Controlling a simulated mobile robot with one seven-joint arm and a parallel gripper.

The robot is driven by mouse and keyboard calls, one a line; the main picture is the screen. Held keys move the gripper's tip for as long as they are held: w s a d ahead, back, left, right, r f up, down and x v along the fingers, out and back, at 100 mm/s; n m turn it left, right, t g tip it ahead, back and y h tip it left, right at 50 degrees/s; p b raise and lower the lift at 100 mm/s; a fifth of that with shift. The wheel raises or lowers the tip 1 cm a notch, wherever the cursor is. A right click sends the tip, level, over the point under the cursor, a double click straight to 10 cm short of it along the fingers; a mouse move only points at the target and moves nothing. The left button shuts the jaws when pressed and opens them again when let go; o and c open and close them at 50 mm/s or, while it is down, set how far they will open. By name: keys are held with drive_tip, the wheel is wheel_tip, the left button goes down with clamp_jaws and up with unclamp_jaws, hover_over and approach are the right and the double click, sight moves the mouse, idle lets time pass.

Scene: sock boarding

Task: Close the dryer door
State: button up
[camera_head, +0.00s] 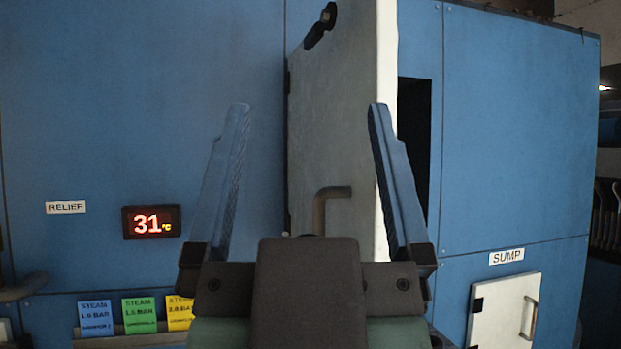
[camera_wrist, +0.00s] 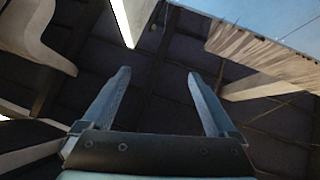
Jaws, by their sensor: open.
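The dryer door (camera_head: 345,110) is a pale grey panel with a white edge. It stands swung open from the blue dryer front (camera_head: 140,100), hinged at its left side, with a dark opening (camera_head: 413,150) showing to its right. A bent grey handle (camera_head: 332,200) sits low on its face, and a dark latch piece (camera_head: 320,25) is near its top. My gripper (camera_head: 308,112) is open and empty in front of the door, its blue fingers either side of the handle in the picture. I cannot tell if it touches the door. The wrist view also shows the open fingers (camera_wrist: 158,75).
A red display (camera_head: 152,222) reading 31 °C and a RELIEF label (camera_head: 66,208) are on the left panel. Several coloured steam cards (camera_head: 139,315) stand below. A small white SUMP hatch (camera_head: 504,312) is at lower right. Shelving (camera_head: 606,215) stands at the far right.

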drive_tip(key=shift+w+d, duration=0.2)
drive_tip(key=shift+w, duration=0.05)
drive_tip(key=c, duration=0.5)
drive_tip(key=w+f+g+p, duration=0.1)
drive_tip(key=w+a+f+n+g+p, duration=0.1)
drive_tip(key=w, duration=0.1)
drive_tip(key=shift+w+a+f+n+h, duration=0.1)
drive_tip(key=shift+w+a+n+h, duration=0.05)
drive_tip(key=shift+n+h, duration=0.2)
drive_tip(key=c, duration=0.5)
drive_tip(key=w+f+n+g+p, duration=0.1)
drive_tip(key=f, duration=0.1)
drive_tip(key=w+a+f+n+g+h+p, duration=0.1)
drive_tip(key=f+p, duration=0.1)
drive_tip(key=w+a+f+n+g+h+p, duration=0.1)
drive_tip(key=w+f, duration=0.1)
drive_tip(key=shift+f+n+g, duration=0.1)
drive_tip(key=shift+n+g, duration=0.15)
drive_tip(key=shift+g, duration=0.15)
clamp_jaws()
drive_tip(key=s+a+f+n+g+h+p, duration=0.1)
drive_tip(key=s+f+n+g+h+p, duration=0.3)
drive_tip(key=f+n+g+h+p, duration=0.45)
drive_tip(key=w+d+f+m+t+y+p, duration=0.1)
drive_tip(key=w+d+t+y+p, duration=0.2)
drive_tip(key=w+d, duration=0.5)
drive_tip(key=shift+w+d+f, duration=0.2)
drive_tip(key=shift+w+f, duration=0.1)
drive_tip(key=shift+w, duration=0.85)
drive_tip(key=shift+d, duration=0.1)
